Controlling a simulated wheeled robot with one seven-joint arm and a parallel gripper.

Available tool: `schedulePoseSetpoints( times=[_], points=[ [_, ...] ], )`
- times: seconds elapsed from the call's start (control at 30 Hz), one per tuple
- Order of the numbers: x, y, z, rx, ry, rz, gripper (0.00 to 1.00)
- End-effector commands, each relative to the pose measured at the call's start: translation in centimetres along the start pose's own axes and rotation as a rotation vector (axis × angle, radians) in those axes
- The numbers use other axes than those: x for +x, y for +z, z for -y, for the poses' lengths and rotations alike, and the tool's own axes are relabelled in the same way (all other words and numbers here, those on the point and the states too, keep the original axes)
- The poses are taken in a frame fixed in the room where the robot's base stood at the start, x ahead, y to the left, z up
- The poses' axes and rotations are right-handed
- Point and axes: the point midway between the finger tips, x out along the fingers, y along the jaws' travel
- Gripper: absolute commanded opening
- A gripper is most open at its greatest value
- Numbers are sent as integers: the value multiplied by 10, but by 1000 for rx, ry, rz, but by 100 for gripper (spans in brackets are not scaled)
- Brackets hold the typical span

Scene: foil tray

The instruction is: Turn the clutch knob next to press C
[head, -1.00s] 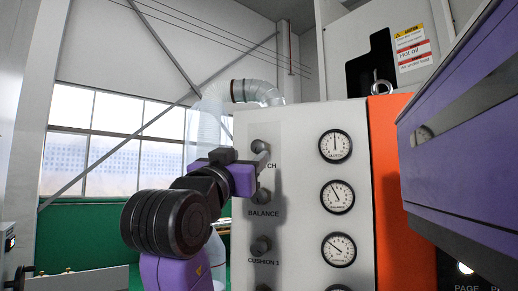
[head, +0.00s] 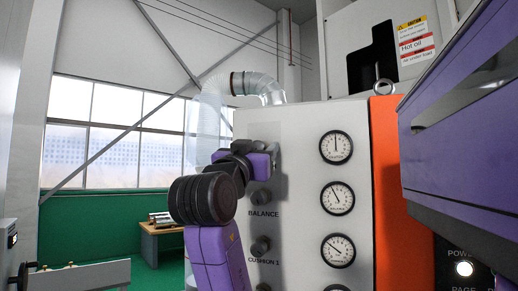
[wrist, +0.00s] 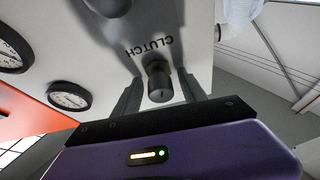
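The clutch knob (wrist: 158,84) is a dark round knob on the pale press panel (head: 300,235), with the word CLUTCH printed upside down above it in the wrist view. My gripper (wrist: 160,95) is open, with one dark finger on each side of the knob and a visible gap on both sides. Whether the fingertips reach the panel I cannot tell. In the head view my gripper (head: 275,152) is against the upper panel and hides the clutch knob and its label.
The balance knob (head: 261,198) and cushion 1 knob (head: 260,245) sit below on the same panel. Several gauges, such as the top one (head: 336,147), are to the right. A purple housing (head: 460,130) juts out at right. A wooden table (head: 160,240) stands behind at left.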

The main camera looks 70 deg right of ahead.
Motion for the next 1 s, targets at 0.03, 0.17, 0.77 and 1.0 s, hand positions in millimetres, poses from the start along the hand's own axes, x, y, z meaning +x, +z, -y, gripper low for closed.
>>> schedulePoseSetpoints(
  times=[0.03, 0.17, 0.77, 1.0],
  points=[
    [0, 0, 0, 0, 0, 0, 38],
    [0, 0, 0, 0, 0, 0, 12],
    [-2, 2, 1, 248, 99, 0, 0],
    [0, -1, 0, 325, 135, -2, 0]
  ],
)
